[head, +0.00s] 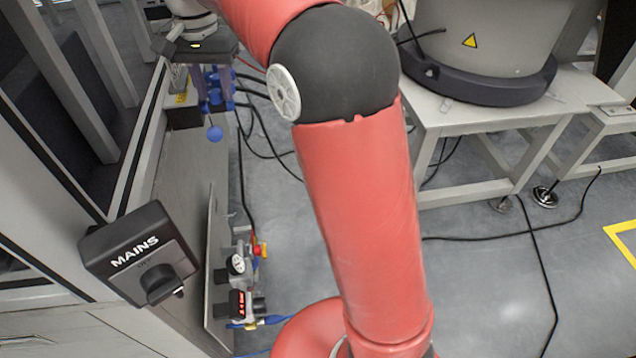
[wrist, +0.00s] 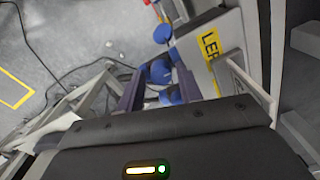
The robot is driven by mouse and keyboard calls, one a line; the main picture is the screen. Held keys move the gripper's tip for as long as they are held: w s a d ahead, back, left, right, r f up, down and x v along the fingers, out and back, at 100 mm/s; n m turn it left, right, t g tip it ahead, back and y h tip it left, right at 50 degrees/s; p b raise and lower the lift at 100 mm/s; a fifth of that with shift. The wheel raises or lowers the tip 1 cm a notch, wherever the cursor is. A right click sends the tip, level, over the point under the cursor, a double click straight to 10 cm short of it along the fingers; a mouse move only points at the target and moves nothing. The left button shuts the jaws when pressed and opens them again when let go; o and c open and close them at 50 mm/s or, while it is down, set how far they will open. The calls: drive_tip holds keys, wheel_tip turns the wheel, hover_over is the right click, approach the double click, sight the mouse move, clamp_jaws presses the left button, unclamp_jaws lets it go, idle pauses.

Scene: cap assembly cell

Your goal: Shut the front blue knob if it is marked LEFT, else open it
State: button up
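My gripper (head: 213,88) is at the upper left in the head view, pointing down over a cluster of blue knobs (head: 215,97). Its two dark fingers are apart in the wrist view (wrist: 155,66), with blue knob parts (wrist: 160,72) seen between and beyond them; I cannot tell whether they touch. Another round blue knob (head: 214,133) sticks out nearest the head camera; a blue knob also shows beyond the fingertips in the wrist view (wrist: 163,33). A yellow label (wrist: 209,45) beside the knobs shows the letters "LEF", its end hidden; it is small in the head view (head: 182,98).
A black MAINS switch box (head: 140,253) stands at the left front. Gauges and a red-lit display (head: 238,304) sit beside a thin upright panel. A white bench (head: 480,115) carries a large grey machine base at the right. Cables lie on the grey floor.

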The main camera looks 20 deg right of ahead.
sight(216, 92)
drive_tip(key=m, duration=0.5)
drive_tip(key=shift+w+a, duration=0.1)
drive_tip(key=shift+a, duration=0.05)
drive_tip(key=m, duration=0.4)
drive_tip(key=shift+f, duration=0.1)
drive_tip(key=m+b, duration=0.1)
drive_tip(key=m, duration=0.1)
drive_tip(key=m+b, duration=0.1)
drive_tip(key=m, duration=0.1)
drive_tip(key=shift+f+b, duration=0.25)
drive_tip(key=shift+b, duration=0.1)
drive_tip(key=m+b, duration=0.3)
drive_tip(key=shift+m, duration=0.3)
wheel_tip(216, 92, up, 8)
drive_tip(key=p, duration=0.3)
drive_tip(key=shift+r+p, duration=0.2)
drive_tip(key=shift+p, duration=0.1)
drive_tip(key=shift+s+d+r, duration=0.15)
drive_tip(key=shift+s+d, duration=0.05)
drive_tip(key=shift+d, duration=0.05)
drive_tip(key=s+d+f+n+t, duration=0.35)
drive_tip(key=s+d+n, duration=0.45)
drive_tip(key=s+n, duration=0.45)
drive_tip(key=s+d+f+n+t, duration=0.2)
drive_tip(key=s+d+f+n, duration=0.2)
drive_tip(key=s+f+n, duration=0.5)
drive_tip(key=shift+s+f+b, duration=0.4)
drive_tip(key=shift+s+f, duration=1.95)
drive_tip(key=shift+s, duration=0.2)
